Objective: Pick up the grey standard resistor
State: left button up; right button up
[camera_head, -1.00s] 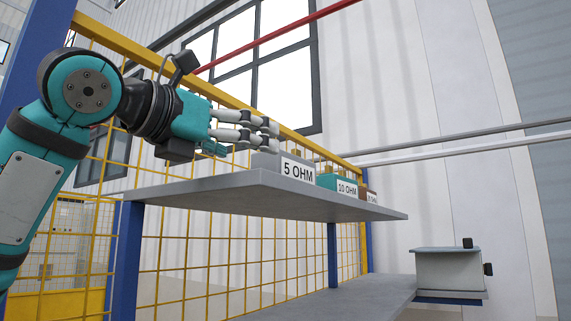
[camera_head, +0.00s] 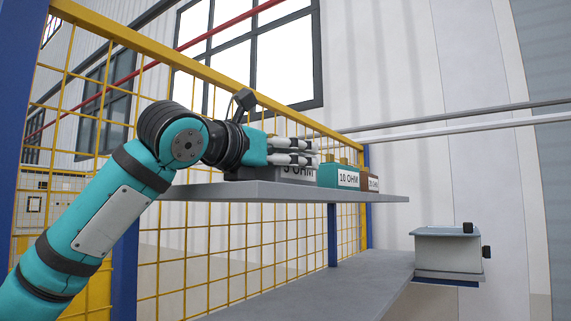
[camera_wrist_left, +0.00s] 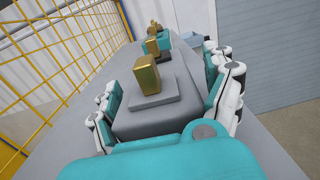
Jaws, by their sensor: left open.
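The grey resistor (camera_head: 298,178), labelled 5 OHM, sits on the upper shelf (camera_head: 230,192). My left gripper (camera_head: 312,153) reaches across in front of it and hides part of its label. In the left wrist view the grey resistor (camera_wrist_left: 160,119), with a gold terminal on its raised top, lies between the spread fingers of my open left gripper (camera_wrist_left: 165,92). I cannot tell whether the fingers touch it. My right gripper is not in view.
A teal 10 OHM resistor (camera_head: 339,178) and a brown one (camera_head: 371,184) stand farther along the shelf. A yellow mesh fence (camera_head: 255,235) runs behind. A grey box (camera_head: 446,254) stands at the lower right, by a lower grey surface (camera_head: 350,283).

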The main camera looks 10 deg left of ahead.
pick_arm(q)
jog(key=shift+s+a, duration=0.1)
jog(key=shift+s, duration=0.1)
jog(key=c, duration=1.6)
jog(key=shift+r, duration=0.1)
